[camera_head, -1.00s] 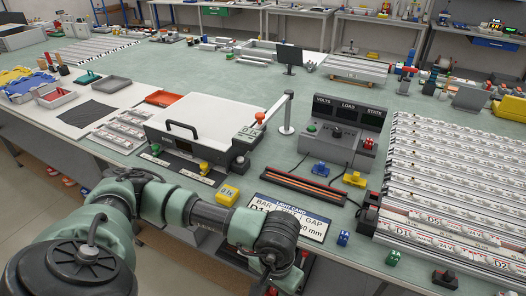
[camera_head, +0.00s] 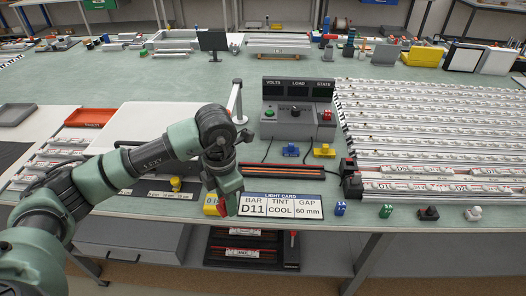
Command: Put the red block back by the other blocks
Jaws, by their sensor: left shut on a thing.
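My left gripper (camera_head: 227,196) points down just left of the light card (camera_head: 281,206), near the table's front edge. It is shut on a red block (camera_head: 231,201), which is partly hidden by the fingers. I cannot tell whether the block touches the table. A blue block (camera_head: 340,208) and a green block (camera_head: 386,211) stand apart from each other along the front edge, right of the card. My right gripper is not in view.
A yellow labelled block (camera_head: 212,205) is close beside my left gripper. A black knobbed piece (camera_head: 428,213) and a white piece (camera_head: 473,213) stand farther right. The meter console (camera_head: 297,112) and a slotted strip holder (camera_head: 283,171) lie behind the card. Bare table shows between the blue and green blocks.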

